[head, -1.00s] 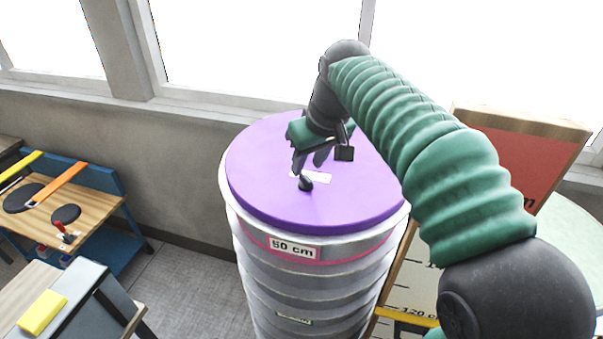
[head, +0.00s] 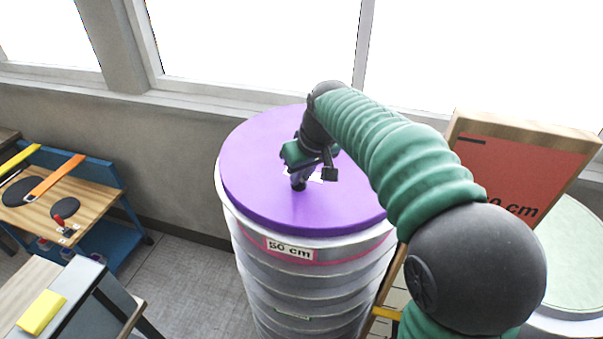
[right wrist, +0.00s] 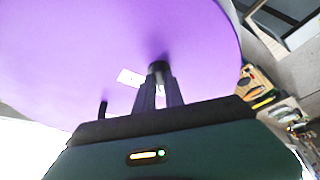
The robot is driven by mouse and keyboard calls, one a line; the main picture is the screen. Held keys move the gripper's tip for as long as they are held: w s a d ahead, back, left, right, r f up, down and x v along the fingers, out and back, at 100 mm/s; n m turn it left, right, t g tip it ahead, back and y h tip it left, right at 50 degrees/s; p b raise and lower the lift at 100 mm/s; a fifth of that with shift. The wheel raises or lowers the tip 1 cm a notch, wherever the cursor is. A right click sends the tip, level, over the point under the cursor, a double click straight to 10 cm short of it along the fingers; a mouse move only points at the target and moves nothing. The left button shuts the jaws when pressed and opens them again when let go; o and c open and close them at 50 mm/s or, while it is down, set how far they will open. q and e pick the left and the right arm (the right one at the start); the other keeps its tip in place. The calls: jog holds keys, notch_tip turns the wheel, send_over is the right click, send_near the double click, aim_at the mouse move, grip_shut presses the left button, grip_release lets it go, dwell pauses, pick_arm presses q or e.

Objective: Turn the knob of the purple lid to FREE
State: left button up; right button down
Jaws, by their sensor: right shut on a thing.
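The purple lid (head: 262,190) lies flat on a tall grey stack labelled "50 cm". Its small dark knob (head: 298,185) stands near the lid's middle, beside a white label, and is mostly covered by my gripper. My right gripper (head: 298,178) reaches down onto the knob. In the right wrist view the knob (right wrist: 158,68) shows at the tips of the closed fingers of my right gripper (right wrist: 160,80), with the purple lid (right wrist: 60,60) behind. The white label (right wrist: 130,77) lies beside it, its lettering unreadable. My left gripper is not in view.
A red board marked in cm (head: 520,165) stands right of the stack, next to a pale green round top (head: 575,250). A wooden bench (head: 85,205) with tools is at the left, and a yellow block (head: 41,312) lies at the lower left.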

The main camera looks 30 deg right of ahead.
jog(key=shift+s+d, duration=0.25)
jog(key=shift+d, duration=0.2)
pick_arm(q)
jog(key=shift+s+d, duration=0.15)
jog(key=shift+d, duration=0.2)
